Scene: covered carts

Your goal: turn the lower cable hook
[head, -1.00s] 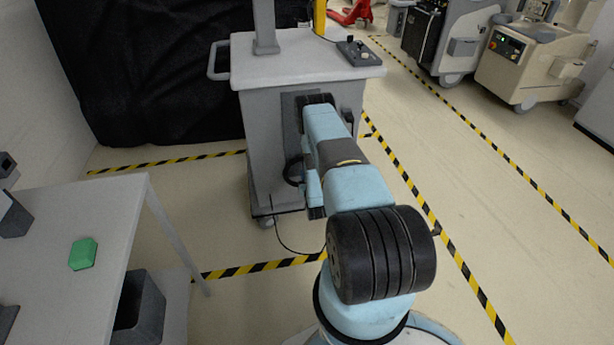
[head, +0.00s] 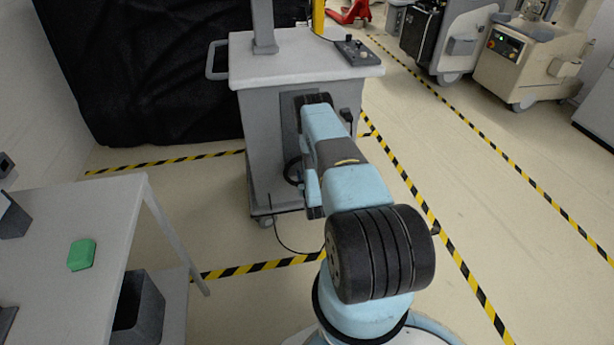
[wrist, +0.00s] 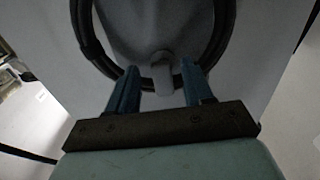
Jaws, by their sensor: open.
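The lower cable hook (wrist: 161,70) is a small grey peg low on the cart's grey panel in the wrist view. A black cable (wrist: 88,45) hangs in a loop around it, and the loop's bottom passes by the hook. My gripper (wrist: 160,79) is open, with one blue finger on each side of the hook. I cannot tell whether either finger touches the hook or the cable. In the head view my arm hides the gripper and the hook; part of the black cable (head: 291,171) shows left of the arm.
The grey cart (head: 262,130) stands before me, with a control box (head: 358,52) on top. A table (head: 75,215) with a green block (head: 82,254) is at left. A bin (head: 140,312) sits under it.

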